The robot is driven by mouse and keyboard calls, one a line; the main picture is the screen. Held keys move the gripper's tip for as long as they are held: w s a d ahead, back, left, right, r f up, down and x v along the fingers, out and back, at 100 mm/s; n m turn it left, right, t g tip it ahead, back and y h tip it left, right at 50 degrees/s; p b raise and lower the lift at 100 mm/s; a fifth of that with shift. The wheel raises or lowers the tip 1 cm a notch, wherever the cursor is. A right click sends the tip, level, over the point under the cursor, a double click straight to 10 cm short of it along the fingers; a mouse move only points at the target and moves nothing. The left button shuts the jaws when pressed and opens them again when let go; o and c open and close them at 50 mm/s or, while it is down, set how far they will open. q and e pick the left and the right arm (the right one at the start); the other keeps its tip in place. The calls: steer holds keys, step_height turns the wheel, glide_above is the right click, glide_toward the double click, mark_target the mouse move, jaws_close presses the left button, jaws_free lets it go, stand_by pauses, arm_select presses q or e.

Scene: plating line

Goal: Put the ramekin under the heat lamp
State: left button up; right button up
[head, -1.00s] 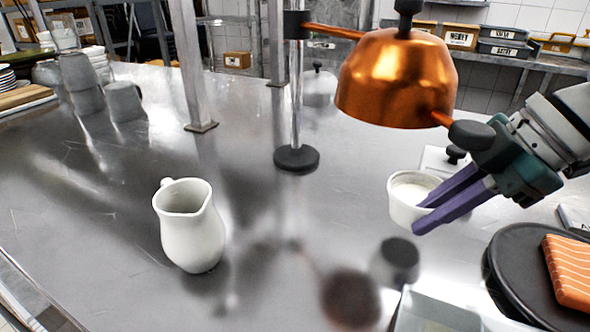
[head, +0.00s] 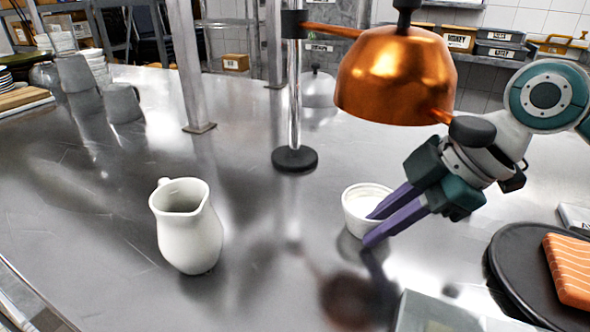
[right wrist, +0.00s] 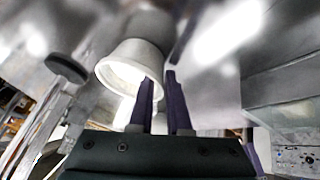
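The white ramekin (head: 357,222), with pale contents, is below the copper heat lamp shade (head: 395,80) in the head view. My right gripper (head: 370,228) has its purple fingers at the ramekin's right side. The lamp's round black base (head: 295,158) stands behind and to the left. My left gripper is not in view.
A white pitcher (head: 188,235) stands at front left. A black plate (head: 510,270) with an orange striped fillet (head: 570,270) is at right. A metal post (head: 188,70) rises behind. The steel counter between pitcher and ramekin is clear.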

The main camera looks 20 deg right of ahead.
steer(key=o, duration=0.3)
steer(key=shift+o, duration=0.2)
steer(key=shift+r, duration=0.25)
steer(key=p+v, duration=0.2)
steer(key=v, duration=0.9)
steer(key=shift+s+d+r, duration=0.15)
steer(key=shift+s+r, duration=0.05)
steer(key=shift+r, duration=0.1)
